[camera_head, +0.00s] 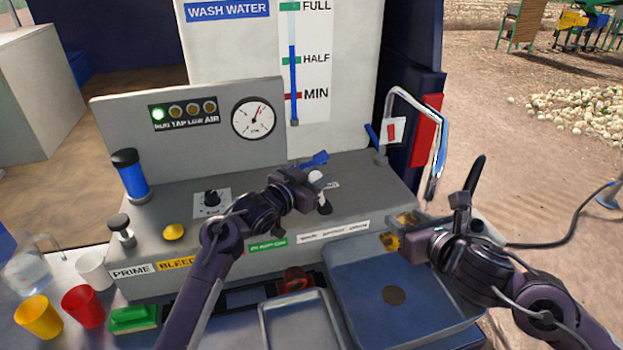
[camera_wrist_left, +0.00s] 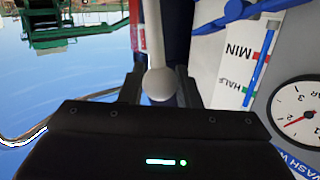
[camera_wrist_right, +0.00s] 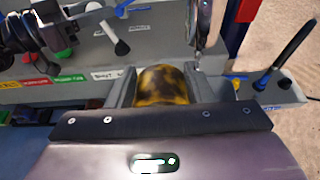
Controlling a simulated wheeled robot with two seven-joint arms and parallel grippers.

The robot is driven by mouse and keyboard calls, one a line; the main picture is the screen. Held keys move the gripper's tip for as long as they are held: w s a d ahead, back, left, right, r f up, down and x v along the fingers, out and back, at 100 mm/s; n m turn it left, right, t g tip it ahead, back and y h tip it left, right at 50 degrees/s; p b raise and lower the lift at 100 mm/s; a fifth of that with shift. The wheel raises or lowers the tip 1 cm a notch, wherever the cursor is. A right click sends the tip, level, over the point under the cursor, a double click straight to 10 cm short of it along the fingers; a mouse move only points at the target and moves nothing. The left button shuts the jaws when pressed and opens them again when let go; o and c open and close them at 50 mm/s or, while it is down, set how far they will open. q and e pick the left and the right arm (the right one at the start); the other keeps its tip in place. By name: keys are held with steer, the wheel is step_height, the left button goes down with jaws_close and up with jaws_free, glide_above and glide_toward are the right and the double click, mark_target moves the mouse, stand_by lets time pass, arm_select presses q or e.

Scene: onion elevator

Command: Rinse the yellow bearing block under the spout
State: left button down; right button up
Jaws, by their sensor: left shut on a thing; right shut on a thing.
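The yellow bearing block (camera_head: 391,242), stained dark brown, is in my right gripper (camera_head: 402,236) over the blue sink basin (camera_head: 345,285). The right wrist view shows the block (camera_wrist_right: 163,84) between both fingers. The curved metal spout (camera_head: 398,93) comes down at the right; its lower end is above and slightly right of the block in the head view. I cannot tell whether water is running. My left gripper (camera_head: 312,187) is shut on a lever with a white ball knob (camera_wrist_left: 160,84) on the grey console (camera_head: 355,180). The knob is partly hidden in the head view.
A grey tray (camera_head: 297,325) lies left of the basin. Cups, a clear jug (camera_head: 32,268) and a green sponge (camera_head: 134,319) stand at the left. A red panel (camera_head: 425,130) is behind the spout.

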arm_select(q)
steer(key=c, duration=1.1)
jaws_free()
steer(key=v, duration=1.2)
